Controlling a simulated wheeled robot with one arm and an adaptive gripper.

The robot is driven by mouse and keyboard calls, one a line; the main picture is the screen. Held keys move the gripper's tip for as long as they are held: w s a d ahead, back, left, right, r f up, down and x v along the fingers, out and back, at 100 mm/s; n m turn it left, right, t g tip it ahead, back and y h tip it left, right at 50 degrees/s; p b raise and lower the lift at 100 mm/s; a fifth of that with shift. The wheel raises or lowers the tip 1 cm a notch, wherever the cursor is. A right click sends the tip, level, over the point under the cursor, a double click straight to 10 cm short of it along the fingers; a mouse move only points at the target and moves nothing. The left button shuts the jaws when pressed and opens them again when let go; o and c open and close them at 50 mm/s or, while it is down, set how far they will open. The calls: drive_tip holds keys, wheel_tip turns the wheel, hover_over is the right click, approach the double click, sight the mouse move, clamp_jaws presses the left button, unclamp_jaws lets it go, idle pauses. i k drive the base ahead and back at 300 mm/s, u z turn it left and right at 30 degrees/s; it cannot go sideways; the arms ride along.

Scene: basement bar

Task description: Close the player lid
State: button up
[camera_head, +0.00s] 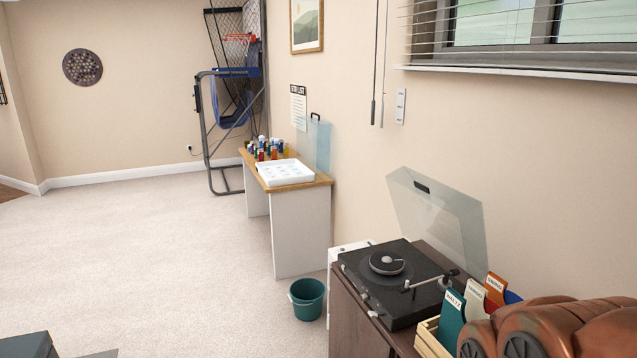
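The record player (396,276) is black and sits on a dark brown cabinet at the lower right. Its lid (437,217) is a clear, greyish panel with a small dark strip near its upper left. The lid stands open, raised at the back of the player on the wall side and leaning back. The platter (387,263) and the pale tonearm (426,282) are uncovered. My gripper is not in view.
Wooden crate (430,338) with labelled record dividers stands close to the player's right; brown, rounded, leather-like objects (555,332) fill the lower right corner. A green bin (307,298) stands on the floor left of the cabinet (352,318). The carpet at left is mostly clear.

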sight(421, 186)
drive_tip(key=k, duration=0.6)
drive_tip(key=u, duration=0.45)
drive_tip(key=i, duration=1.6)
drive_tip(key=u, duration=0.05)
